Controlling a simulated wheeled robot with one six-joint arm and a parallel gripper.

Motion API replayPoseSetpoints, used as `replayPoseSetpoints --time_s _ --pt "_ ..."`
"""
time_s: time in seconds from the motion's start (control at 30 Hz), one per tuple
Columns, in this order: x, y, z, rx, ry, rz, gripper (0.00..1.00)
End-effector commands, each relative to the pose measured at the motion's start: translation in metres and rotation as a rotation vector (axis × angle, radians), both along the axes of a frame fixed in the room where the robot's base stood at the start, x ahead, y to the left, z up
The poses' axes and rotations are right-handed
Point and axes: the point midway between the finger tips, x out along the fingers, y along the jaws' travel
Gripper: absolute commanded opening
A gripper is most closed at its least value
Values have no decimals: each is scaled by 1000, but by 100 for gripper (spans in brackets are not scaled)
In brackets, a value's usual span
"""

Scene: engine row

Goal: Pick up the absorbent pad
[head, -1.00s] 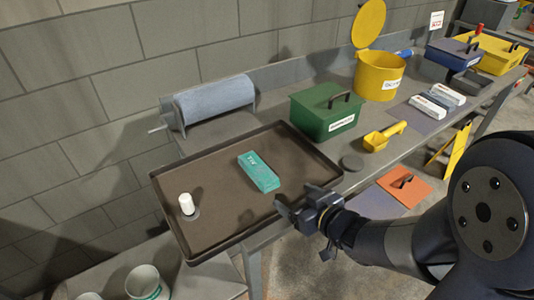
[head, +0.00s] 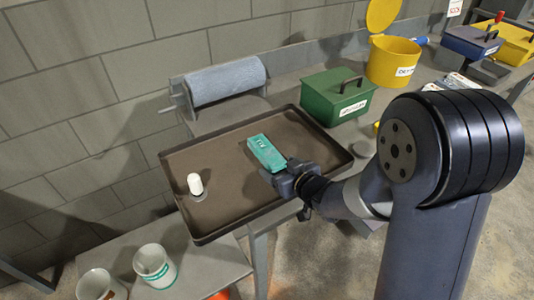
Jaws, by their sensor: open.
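The absorbent pad is probably the teal rectangular packet (head: 266,152) lying in the dark brown tray (head: 213,225); its printed label is too small to read. My gripper (head: 275,176) is open at the near end of the packet, low over the tray's right part. The fingers hide part of that end, and I cannot tell whether they touch it. A grey-blue roll (head: 226,80) on a cranked holder stands behind the tray.
A white cylinder (head: 195,184) stands in the tray's left part. A green box (head: 335,97) and a yellow bucket (head: 394,62) stand right of the tray. Two white buckets (head: 154,264) sit on the lower shelf.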

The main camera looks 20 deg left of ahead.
Motion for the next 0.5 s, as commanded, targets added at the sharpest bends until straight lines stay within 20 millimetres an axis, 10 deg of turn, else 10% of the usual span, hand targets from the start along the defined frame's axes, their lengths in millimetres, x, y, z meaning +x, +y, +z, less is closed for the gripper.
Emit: replayPoseSetpoints --time_s 0.5 --pt "0 0 0 0 0 0 52"
